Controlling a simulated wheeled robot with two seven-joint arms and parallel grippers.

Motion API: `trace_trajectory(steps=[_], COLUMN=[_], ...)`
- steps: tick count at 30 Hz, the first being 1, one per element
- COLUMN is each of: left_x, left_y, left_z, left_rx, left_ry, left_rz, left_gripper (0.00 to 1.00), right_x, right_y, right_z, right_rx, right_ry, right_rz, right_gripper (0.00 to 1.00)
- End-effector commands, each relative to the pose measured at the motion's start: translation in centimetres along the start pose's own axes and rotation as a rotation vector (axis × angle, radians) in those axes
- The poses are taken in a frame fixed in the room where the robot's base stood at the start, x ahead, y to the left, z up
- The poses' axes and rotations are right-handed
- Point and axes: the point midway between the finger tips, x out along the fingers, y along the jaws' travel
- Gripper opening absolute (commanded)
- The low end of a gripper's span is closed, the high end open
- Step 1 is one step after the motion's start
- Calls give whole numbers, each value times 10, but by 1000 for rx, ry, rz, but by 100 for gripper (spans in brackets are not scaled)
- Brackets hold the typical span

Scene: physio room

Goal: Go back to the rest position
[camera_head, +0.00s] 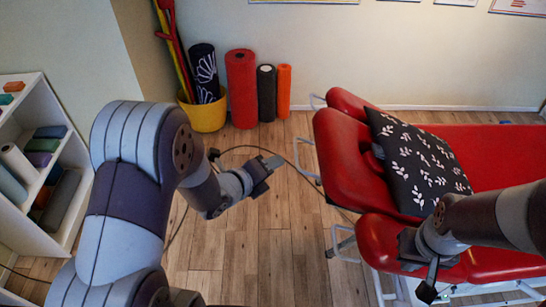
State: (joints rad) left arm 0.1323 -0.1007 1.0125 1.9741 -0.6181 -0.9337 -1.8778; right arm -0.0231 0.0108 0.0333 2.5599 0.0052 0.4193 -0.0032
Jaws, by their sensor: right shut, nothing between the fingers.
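My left arm comes in from the left and bends toward the middle. My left gripper (268,171) hangs in the air over the wooden floor, left of the red treatment table (343,150). Its fingers are too small to tell whether they are open or shut. My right arm comes in from the right across the table. My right gripper (428,289) is shut and empty, pointing down near the front red section of the table. I cannot tell whether it touches the table.
A black leaf-patterned pillow (418,160) lies on the table. A white shelf (34,228) with rolls and blocks stands at the left. A yellow bucket (205,117) and upright rolls (241,90) stand by the wall. A cable crosses the otherwise clear middle floor.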

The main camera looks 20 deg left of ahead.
Motion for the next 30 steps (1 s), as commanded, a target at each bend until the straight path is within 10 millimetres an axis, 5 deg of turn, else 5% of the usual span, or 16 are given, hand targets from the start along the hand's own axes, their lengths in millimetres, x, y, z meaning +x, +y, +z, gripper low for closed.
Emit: trace_trajectory(steps=[8,11,16,18,21,30], left_x=[0,-8,-76,-115,-155,-157], left_y=[4,43,94,92,73,42], left_z=[-1,-10,-19,-34,-56,-58], left_rx=[-88,-438,-1400,-1758,-2075,-2130], left_ry=[5,-12,-406,-658,-934,-919], left_rz=[20,214,695,842,960,935], left_gripper=[34,34,34,34,34,34], right_x=[0,0,0,0,0,0], right_y=[0,0,0,0,0,0], right_z=[0,0,0,0,0,0], right_rx=[0,0,0,0,0,0], right_ry=[0,0,0,0,0,0], right_rz=[0,0,0,0,0,0], right_gripper=[0,0,0,0,0,0])
